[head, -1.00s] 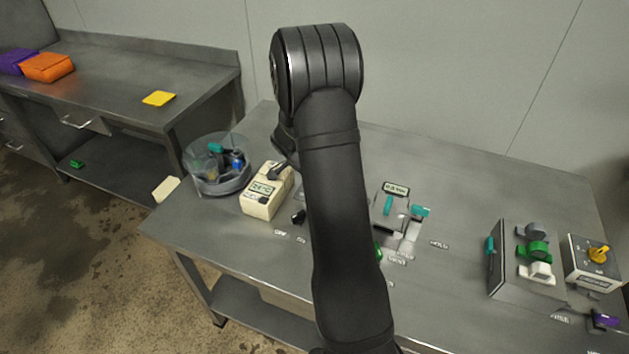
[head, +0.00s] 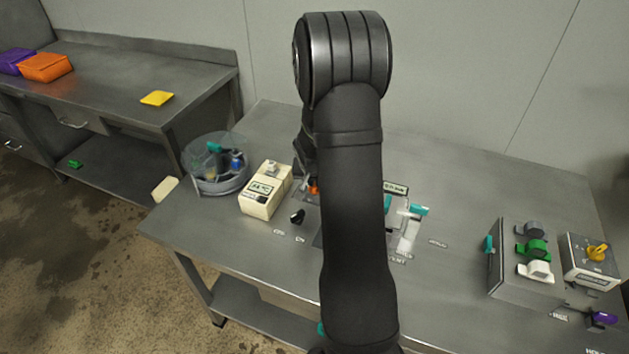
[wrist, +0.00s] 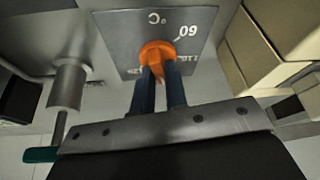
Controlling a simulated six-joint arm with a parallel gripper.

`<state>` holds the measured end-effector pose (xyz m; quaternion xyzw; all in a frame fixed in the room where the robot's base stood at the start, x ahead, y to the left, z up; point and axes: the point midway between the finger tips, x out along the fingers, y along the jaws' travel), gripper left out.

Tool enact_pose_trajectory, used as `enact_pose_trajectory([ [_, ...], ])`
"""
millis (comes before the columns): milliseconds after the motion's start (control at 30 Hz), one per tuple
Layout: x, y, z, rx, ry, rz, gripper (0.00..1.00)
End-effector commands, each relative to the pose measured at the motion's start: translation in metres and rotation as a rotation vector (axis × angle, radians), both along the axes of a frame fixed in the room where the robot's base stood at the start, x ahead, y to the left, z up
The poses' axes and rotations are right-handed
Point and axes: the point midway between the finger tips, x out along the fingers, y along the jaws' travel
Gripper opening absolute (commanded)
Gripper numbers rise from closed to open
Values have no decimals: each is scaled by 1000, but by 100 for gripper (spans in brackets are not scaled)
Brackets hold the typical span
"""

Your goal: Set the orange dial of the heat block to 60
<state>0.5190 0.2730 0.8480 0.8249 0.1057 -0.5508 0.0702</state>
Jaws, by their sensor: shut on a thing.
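The orange dial (wrist: 158,50) sits on a grey plate (wrist: 118,28) in the wrist view. In the head view a bit of the orange dial (head: 313,188) shows beside my arm, which hides most of the heat block.
A cream box with a display (head: 265,191) stands close left of the dial. A clear round container (head: 217,166) stands beyond it. A small black knob (head: 297,216) is in front. Teal-handled fittings (head: 418,210) are right of my arm; a panel of knobs (head: 527,258) is farther right.

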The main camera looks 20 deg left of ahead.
Motion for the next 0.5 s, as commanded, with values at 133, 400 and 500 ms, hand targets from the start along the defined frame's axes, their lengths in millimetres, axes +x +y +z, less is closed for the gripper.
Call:
enact_pose_trajectory([
  [133, 1, -1, 1, 2, 0, 89, 0],
  [400, 1, -2, 0, 3, 1, 259, 0],
  [500, 1, -2, 0, 2, 0, 324, 0],
])
